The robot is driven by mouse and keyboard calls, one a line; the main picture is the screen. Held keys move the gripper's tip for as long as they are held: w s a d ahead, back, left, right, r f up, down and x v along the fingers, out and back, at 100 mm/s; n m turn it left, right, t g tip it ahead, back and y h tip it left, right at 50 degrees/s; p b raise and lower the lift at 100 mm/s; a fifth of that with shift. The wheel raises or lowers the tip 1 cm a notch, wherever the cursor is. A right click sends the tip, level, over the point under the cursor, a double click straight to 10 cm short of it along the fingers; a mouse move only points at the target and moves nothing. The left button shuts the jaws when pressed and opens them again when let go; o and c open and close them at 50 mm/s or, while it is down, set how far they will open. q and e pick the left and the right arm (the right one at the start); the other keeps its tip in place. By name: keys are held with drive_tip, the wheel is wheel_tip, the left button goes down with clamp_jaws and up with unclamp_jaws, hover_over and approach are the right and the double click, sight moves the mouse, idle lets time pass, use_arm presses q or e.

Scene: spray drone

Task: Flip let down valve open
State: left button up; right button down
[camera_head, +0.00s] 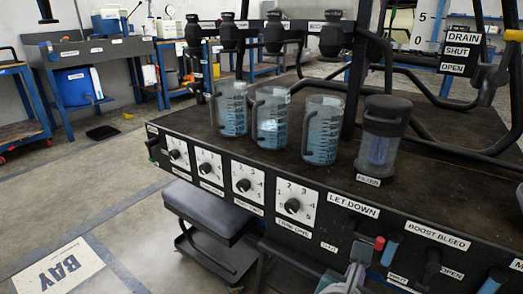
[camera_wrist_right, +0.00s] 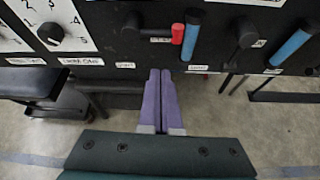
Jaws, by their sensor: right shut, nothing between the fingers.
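The let-down valve is on the front panel below the LET DOWN label (camera_head: 353,205). In the right wrist view its black lever (camera_wrist_right: 150,30) runs sideways from the pivot at left to a red tip (camera_wrist_right: 178,33) at right. The red tip also shows in the head view (camera_head: 380,243). One small label sits just under the lever and another lower left; their words are too small to read surely. My right gripper (camera_wrist_right: 160,72) is shut and empty, its purple fingers just below the lever, apart from the red tip. My left gripper is not in view.
A blue cylinder (camera_wrist_right: 192,36) stands right beside the red tip. The black BOOST BLEED lever (camera_head: 431,266) points down farther right. Dials (camera_head: 292,206) line the panel at left. Jugs (camera_head: 322,130) stand on the bench top (camera_head: 235,160). A grey stool (camera_head: 207,209) is below left.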

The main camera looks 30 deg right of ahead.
drive_tip(key=shift+p+v, duration=0.4)
drive_tip(key=shift+v, duration=1.3)
drive_tip(key=shift+w+a, duration=0.1)
drive_tip(key=shift+w, duration=0.05)
